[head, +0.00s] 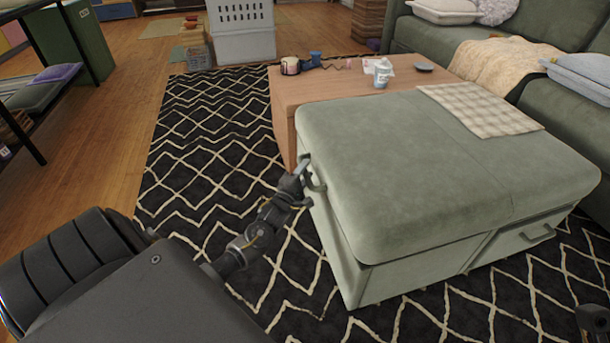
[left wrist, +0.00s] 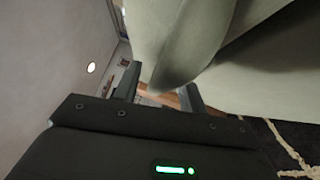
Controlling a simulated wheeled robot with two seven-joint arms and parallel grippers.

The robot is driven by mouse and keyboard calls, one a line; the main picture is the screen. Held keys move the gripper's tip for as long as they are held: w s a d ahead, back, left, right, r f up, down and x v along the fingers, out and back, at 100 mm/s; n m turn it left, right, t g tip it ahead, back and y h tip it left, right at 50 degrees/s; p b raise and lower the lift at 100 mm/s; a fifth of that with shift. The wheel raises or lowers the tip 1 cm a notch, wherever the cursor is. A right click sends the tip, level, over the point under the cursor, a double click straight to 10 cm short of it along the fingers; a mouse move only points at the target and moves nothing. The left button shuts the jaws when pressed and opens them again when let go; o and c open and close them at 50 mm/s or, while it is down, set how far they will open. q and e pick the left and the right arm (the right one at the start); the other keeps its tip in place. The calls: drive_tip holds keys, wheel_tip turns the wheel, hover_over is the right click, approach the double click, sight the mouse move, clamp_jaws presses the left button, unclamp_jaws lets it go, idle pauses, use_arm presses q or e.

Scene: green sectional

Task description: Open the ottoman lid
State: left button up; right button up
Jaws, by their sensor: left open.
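The grey-green ottoman (head: 400,272) stands on the rug, with its thick padded lid (head: 400,170) lying flat on the base. My left gripper (head: 308,178) is at the lid's left side, near its far left corner. In the left wrist view, the fingers of my left gripper (left wrist: 158,92) are apart, and a rounded edge of the lid (left wrist: 175,45) reaches down between or just above them. I cannot tell whether they touch it. A dark part of my right arm shows at the bottom right corner of the head view; its fingers are not clear.
A checked cloth (head: 480,108) lies on the lid's far right part. A wooden table (head: 290,88) with cups and small items stands right behind the ottoman. A green sofa (head: 560,95) is at the right. The patterned rug (head: 205,150) is clear on the left.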

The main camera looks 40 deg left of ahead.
use_arm(q)
drive_tip(key=shift+w, duration=0.1)
clamp_jaws()
drive_tip(key=shift+r, duration=0.1)
idle(0.3)
